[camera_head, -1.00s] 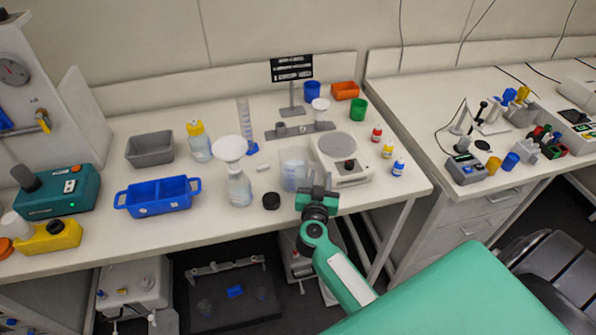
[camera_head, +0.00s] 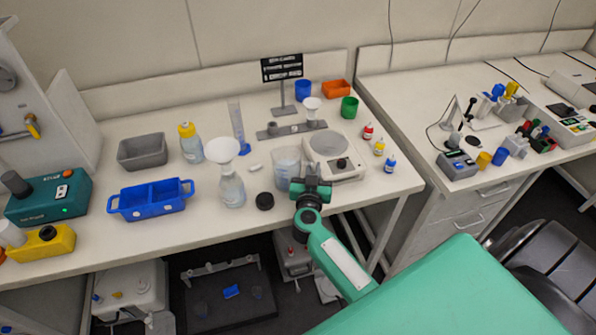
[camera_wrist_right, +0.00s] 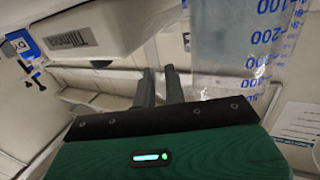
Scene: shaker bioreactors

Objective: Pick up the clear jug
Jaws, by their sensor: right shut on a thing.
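The clear jug (camera_head: 287,163) stands upright on the white bench, just left of the balance. Its clear wall with blue volume marks fills the upper right of the right wrist view (camera_wrist_right: 222,45). My right gripper (camera_head: 311,178) is at the jug's near right side. In the wrist view its two dark fingers (camera_wrist_right: 160,84) are close together beside the jug wall, shut on the jug's side, probably its handle. The held part is hidden by the fingers. I cannot see a clear gap under the jug. My left gripper is not in view.
The balance (camera_head: 333,158) is close on the right. A stand with a funnel (camera_head: 293,128) is behind. Small bottles (camera_head: 379,148) are farther right.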

